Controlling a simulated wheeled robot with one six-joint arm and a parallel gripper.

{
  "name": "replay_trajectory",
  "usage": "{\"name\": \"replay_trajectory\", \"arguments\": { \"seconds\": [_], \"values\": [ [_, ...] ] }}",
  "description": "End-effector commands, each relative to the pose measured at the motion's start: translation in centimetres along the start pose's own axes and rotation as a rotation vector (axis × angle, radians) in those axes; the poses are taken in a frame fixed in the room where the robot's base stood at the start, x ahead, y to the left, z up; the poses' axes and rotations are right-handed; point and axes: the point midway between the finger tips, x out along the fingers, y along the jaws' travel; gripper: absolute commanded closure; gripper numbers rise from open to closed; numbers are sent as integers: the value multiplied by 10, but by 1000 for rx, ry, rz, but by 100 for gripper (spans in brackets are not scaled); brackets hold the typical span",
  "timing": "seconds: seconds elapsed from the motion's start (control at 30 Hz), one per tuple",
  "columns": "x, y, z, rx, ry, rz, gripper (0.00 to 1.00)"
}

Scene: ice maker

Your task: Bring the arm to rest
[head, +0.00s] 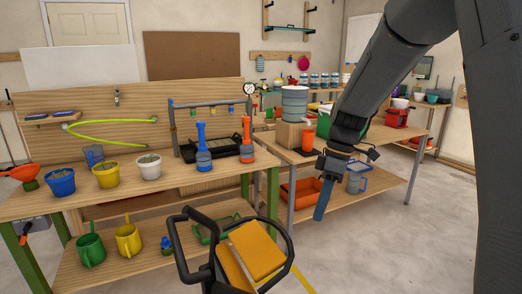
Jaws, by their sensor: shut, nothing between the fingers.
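My arm comes down from the upper right of the head view. My gripper (320,214) hangs at its end, pointing down, with its blue fingers together and nothing visible between them. It is in front of the right-hand workbench (385,185). In the picture it overlaps the lower shelf, near an orange tray (300,192); I cannot tell the exact gap.
The left workbench (110,183) holds a blue pot (61,182), a yellow pot (107,174) and a white pot (149,167). A black-framed cart with orange pads (258,250) is at the front. The floor at right is clear.

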Motion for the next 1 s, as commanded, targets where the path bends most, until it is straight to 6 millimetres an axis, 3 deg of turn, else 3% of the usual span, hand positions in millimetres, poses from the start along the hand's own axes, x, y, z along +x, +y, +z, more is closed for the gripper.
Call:
{"name": "replay_trajectory", "arguments": {
  "seconds": [0.3, 0.53, 0.7, 1.0],
  "values": [
    [43, -83, 56, 671, -70, 153, 100],
    [70, -135, 89, 1061, -40, 258, 100],
    [80, -154, 100, 1204, -15, 294, 100],
    [82, -157, 103, 1236, -8, 301, 100]
  ]
}}
